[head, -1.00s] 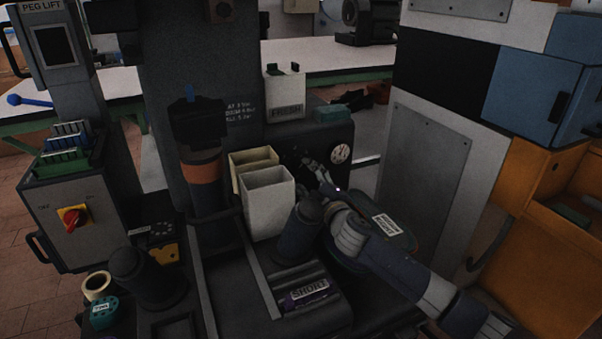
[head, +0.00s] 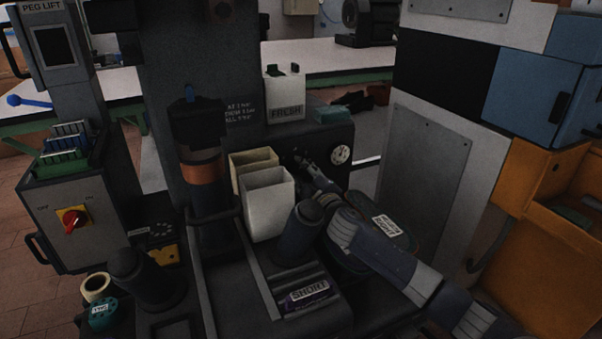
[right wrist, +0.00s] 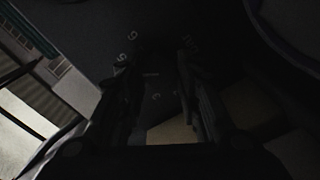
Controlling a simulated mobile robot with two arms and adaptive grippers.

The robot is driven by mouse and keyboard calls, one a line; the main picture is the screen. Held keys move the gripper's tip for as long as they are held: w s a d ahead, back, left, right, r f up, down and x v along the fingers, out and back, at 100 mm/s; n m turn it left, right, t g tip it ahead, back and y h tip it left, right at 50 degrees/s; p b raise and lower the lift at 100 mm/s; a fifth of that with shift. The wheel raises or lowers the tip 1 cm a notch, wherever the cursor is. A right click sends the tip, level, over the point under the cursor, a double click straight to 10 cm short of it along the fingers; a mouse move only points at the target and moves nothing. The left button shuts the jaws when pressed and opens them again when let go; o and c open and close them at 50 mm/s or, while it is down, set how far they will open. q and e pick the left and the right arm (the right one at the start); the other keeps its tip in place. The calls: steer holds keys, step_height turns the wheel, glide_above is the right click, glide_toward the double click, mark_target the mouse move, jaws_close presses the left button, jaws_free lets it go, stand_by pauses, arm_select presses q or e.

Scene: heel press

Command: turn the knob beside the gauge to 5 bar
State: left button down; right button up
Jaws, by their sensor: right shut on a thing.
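The round white gauge (head: 341,154) sits on the dark front of the press, right of my right gripper (head: 305,165). Its needle is too small to read. My right gripper reaches in from the lower right and is shut on the dark knob beside the gauge. In the head view the gripper and shadow mostly hide the knob. In the right wrist view the two fingers (right wrist: 160,100) stand either side of the dark knob (right wrist: 154,88), with pale numbers on the panel around it. The knob's setting cannot be told. My left gripper is not in view.
Two open bins, one cream (head: 254,160) and one white (head: 268,203), stand left of my right gripper. A dark post (head: 298,238) stands below it. A container marked FRESH (head: 285,95) is above. A grey cabinet (head: 424,165) stands to the right.

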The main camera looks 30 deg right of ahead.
steer(key=shift+m, duration=0.9)
steer(key=o, duration=1)
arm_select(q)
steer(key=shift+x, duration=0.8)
arm_select(e)
steer(key=shift+o, duration=0.2)
steer(key=s, duration=1.2)
steer(key=shift+a, duration=0.35)
